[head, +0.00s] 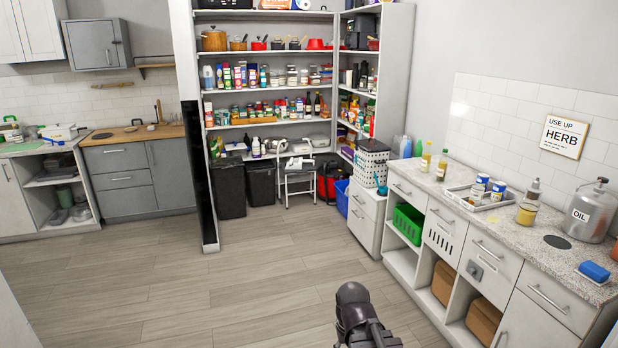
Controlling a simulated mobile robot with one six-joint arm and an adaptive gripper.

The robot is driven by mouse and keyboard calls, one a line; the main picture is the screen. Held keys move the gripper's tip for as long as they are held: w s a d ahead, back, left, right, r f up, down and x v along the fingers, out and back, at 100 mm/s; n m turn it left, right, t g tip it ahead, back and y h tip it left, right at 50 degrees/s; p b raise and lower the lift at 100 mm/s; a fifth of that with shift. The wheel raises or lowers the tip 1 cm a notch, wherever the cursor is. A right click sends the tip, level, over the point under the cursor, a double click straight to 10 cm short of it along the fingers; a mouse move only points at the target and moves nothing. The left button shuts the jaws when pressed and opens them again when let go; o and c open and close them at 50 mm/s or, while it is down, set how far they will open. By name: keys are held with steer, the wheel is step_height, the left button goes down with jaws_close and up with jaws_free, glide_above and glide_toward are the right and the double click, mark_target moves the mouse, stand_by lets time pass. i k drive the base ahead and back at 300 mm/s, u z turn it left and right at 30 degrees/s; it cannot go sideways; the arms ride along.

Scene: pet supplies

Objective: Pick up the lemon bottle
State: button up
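Two small bottles with yellow contents, one on the left (426,158) and one on the right (441,165), stand upright near the far end of the right-hand counter. A larger pump bottle (527,208) with a yellow lower part stands nearer on the same counter. The labels are too small to read, so I cannot tell which is the lemon bottle. A dark part of my arm shows at the bottom centre, over the floor and away from the counter. My gripper's fingers cannot be made out.
The right counter (450,208) also holds a tray (459,197) with blue-and-white cans, an OIL canister (588,214) and a blue sponge (594,271). A green basket (408,223) sits in a shelf below. The wooden floor (230,290) is clear. Stocked shelves stand at the back.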

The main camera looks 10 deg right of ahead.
mark_target(427, 156)
steer(key=z, duration=0.15)
steer(key=i, duration=1.6)
steer(key=z, duration=0.65)
steer(key=i, duration=0.9)
steer(key=z, duration=0.75)
steer(key=i, duration=0.85)
steer(key=z, duration=0.35)
